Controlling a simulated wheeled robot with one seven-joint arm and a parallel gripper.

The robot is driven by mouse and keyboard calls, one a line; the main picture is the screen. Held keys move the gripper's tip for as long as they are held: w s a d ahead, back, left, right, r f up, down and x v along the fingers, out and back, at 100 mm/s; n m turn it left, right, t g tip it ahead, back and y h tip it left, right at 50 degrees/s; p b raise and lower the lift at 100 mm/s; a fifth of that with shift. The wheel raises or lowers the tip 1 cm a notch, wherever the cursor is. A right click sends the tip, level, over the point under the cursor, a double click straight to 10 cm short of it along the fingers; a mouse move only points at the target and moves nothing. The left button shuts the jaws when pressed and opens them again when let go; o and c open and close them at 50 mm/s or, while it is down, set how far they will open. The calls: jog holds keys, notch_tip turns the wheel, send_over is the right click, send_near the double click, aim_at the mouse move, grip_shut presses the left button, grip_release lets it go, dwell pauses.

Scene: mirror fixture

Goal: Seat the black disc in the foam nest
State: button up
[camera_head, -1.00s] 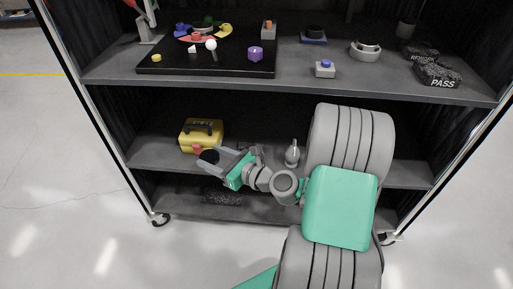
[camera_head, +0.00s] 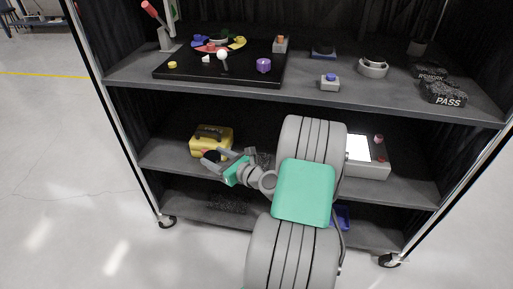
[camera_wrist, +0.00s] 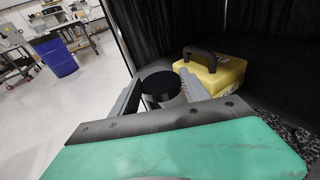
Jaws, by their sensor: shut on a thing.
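My gripper (camera_head: 212,160) is low over the middle shelf, in front of the yellow case. Its fingers are closed on the black disc (camera_wrist: 160,83), which also shows as a small dark shape in the head view (camera_head: 210,156). In the wrist view the disc's round black top faces up between the two grey fingers, with a grey round part below it. I cannot tell whether that part belongs to the disc. I cannot surely pick out the foam nest. A blue base with a black round piece (camera_head: 323,50) is on the top shelf.
The yellow case (camera_head: 214,143) with a black handle is close behind my gripper. A grey box with a lit white panel (camera_head: 368,168) is right of my arm. The top shelf holds a black board (camera_head: 225,74), a grey ring (camera_head: 372,68) and a blue-button box (camera_head: 329,83).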

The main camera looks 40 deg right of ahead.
aim_at(259, 165)
jog(key=s+d+f+m+h, duration=0.1)
jog(key=d, duration=0.4)
jog(key=s+d+f+m+h, duration=0.1)
jog(key=d+h, duration=0.1)
jog(key=d, duration=0.4)
jog(key=s+d+f+m+h, duration=0.1)
jog(key=d, duration=0.4)
jog(key=shift+d+f+h, duration=0.15)
jog(key=shift+d+h, duration=0.15)
jog(key=shift+d, duration=0.05)
notch_tip(259, 165, down, 4)
jog(key=b, duration=0.5)
jog(key=shift+f, duration=0.2)
jog(key=shift+f+b, duration=0.35)
jog(key=shift+f, duration=0.45)
jog(key=shift+s+p, duration=0.1)
jog(key=shift+p, duration=0.35)
jog(key=shift+s+a+f, duration=0.1)
jog(key=shift+f, duration=0.75)
jog(key=o, duration=1.5)
jog(key=shift+f, duration=0.15)
notch_tip(259, 165, up, 4)
jog(key=p, duration=0.3)
jog(key=shift+f, duration=0.25)
